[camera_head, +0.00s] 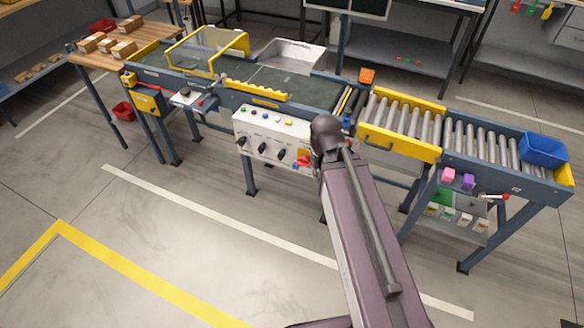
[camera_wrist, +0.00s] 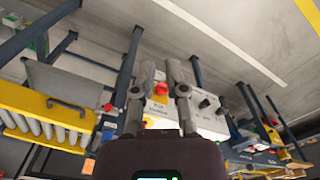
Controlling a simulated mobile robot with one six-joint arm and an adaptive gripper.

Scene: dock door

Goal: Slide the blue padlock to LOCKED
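I cannot make out a blue padlock in either view; it may be hidden or too small to tell. A white control panel (camera_head: 262,138) with knobs and small coloured buttons hangs on the conveyor's front; it also shows in the wrist view (camera_wrist: 207,122). A red part (camera_head: 302,158) sits at its right end, beside my arm. In the wrist view my gripper (camera_wrist: 157,80) is open, its two fingers apart over the panel. A red knob (camera_wrist: 160,89) shows in the gap between them; I see no contact. In the head view my arm hides the gripper.
A roller conveyor (camera_head: 400,122) with yellow side guards runs to the right, with a blue bin (camera_head: 543,150) at its end. The floor (camera_head: 180,245) in front is clear.

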